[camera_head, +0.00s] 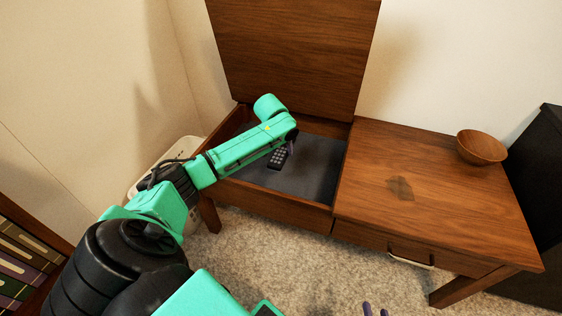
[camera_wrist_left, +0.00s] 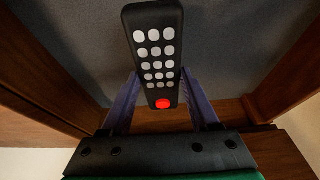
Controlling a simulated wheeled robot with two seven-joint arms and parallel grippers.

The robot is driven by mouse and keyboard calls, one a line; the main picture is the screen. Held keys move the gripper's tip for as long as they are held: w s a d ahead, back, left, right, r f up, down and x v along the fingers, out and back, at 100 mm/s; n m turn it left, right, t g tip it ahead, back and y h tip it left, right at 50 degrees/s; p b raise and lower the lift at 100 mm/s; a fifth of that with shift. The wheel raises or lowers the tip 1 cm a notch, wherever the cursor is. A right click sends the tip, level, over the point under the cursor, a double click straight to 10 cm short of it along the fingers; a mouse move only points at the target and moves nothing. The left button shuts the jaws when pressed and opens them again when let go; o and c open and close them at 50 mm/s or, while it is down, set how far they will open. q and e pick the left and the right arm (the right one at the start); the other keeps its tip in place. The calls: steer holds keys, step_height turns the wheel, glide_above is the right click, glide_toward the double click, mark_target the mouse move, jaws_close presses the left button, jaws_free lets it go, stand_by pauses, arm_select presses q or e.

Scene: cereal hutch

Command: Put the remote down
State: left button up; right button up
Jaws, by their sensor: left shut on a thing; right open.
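The remote (camera_head: 277,158) is a dark bar with pale grey buttons. In the left wrist view the remote (camera_wrist_left: 155,45) also shows one red button at its near end. My left gripper (camera_head: 291,143) is inside the open compartment of the wooden hutch. Its purple fingers (camera_wrist_left: 158,92) are shut on the remote, one on each side. The remote is over the dark grey compartment floor (camera_head: 318,168); I cannot tell whether it touches it. My right gripper (camera_head: 375,309) shows only as purple fingertips at the bottom edge of the head view, apart and empty.
The hutch's lid (camera_head: 295,50) stands raised behind the compartment. A wooden bowl (camera_head: 482,147) sits on the closed tabletop (camera_head: 430,185) at right. A white basket (camera_head: 160,160) stands left of the hutch. A bookshelf (camera_head: 25,250) is at lower left, a black cabinet (camera_head: 540,200) at right.

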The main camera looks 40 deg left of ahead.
mark_target(279, 156)
arm_select(q)
step_height(279, 156, down, 7)
steer(key=b, duration=0.3)
steer(key=shift+f, duration=0.15)
steer(key=shift+r, duration=0.2)
steer(key=o, duration=1.5)
steer(key=shift+c, duration=0.2)
arm_select(e)
step_height(279, 156, down, 4)
steer(key=shift+r+m+t, duration=0.1)
steer(key=shift+m+t, duration=0.2)
steer(key=shift+t, duration=0.1)
arm_select(q)
steer(key=p+v, duration=0.6)
steer(key=v, duration=0.5)
steer(key=shift+w+r, duration=0.1)
steer(key=shift+r, duration=0.05)
steer(key=shift+d+r, duration=0.15)
steer(key=shift+r, duration=0.25)
arm_select(e)
step_height(279, 156, up, 7)
steer(key=g, duration=0.1)
steer(key=shift+n, duration=0.4)
arm_select(q)
steer(key=shift+f, duration=0.1)
